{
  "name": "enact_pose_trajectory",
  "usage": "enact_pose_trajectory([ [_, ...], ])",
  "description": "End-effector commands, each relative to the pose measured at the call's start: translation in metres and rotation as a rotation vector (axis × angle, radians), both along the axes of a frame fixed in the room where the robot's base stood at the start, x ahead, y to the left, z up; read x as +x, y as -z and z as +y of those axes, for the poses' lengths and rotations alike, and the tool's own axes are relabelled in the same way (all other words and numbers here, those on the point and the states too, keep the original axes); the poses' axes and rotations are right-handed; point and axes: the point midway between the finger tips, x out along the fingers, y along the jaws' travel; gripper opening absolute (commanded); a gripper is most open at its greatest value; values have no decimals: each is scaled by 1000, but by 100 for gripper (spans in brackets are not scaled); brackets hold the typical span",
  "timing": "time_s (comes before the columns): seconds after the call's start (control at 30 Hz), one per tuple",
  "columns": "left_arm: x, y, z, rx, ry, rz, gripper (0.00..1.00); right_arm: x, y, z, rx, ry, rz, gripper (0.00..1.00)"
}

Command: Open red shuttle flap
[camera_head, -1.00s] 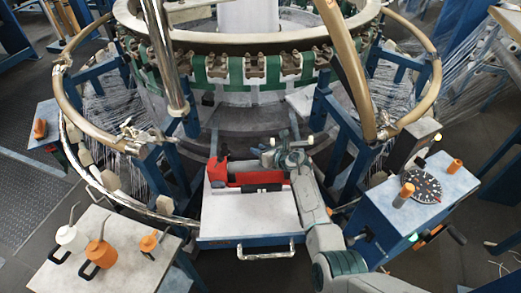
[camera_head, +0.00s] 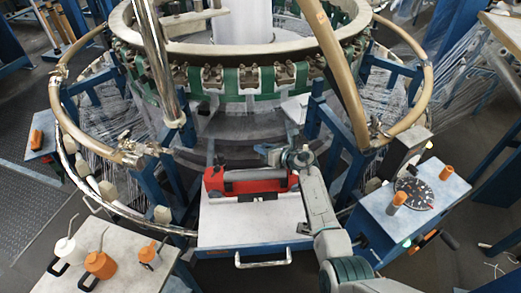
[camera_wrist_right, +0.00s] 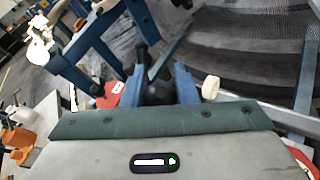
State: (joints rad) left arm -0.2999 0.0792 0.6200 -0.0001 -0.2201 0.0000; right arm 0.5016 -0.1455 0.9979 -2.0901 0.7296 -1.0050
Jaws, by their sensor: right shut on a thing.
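The red shuttle (camera_head: 214,181) lies lengthwise on the pale tray (camera_head: 245,226) in front of the loom. A grey roll (camera_head: 255,175) shows along its top and a small black patch on its front side. My right gripper (camera_head: 268,150) is just behind the shuttle, toward its right half. In the right wrist view its two blue fingers (camera_wrist_right: 163,85) are shut around a dark rounded part (camera_wrist_right: 157,93); a piece of red (camera_wrist_right: 115,94) shows beside the left finger. I cannot tell clearly where the flap's edge is. My left gripper is not in view.
The loom ring (camera_head: 240,92) stands behind the tray. A control box with a dial (camera_head: 414,193) is at the right. A table with oil cans (camera_head: 101,265) stands at the lower left. The tray's front part is bare, with a metal handle (camera_head: 262,259) before it.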

Motion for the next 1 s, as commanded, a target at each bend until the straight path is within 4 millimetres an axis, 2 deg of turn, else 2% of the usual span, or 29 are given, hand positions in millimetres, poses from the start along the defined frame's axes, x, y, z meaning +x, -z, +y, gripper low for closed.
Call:
enact_pose_trajectory([
  [0.03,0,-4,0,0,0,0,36,2,-8,-2,1,1,-6,0],
  [0.2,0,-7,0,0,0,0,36,2,-13,-7,0,0,-6,0],
  [0.77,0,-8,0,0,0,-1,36,3,-16,-10,2,0,-9,0],
  [0.8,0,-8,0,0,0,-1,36,3,-16,-9,2,0,-9,34],
  [0.87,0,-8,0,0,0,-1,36,3,-16,-9,2,0,-8,46],
  [0.9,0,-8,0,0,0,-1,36,3,-15,-10,1,0,-7,48],
  [1.0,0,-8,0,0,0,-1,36,2,-14,-10,1,1,-6,48],
])
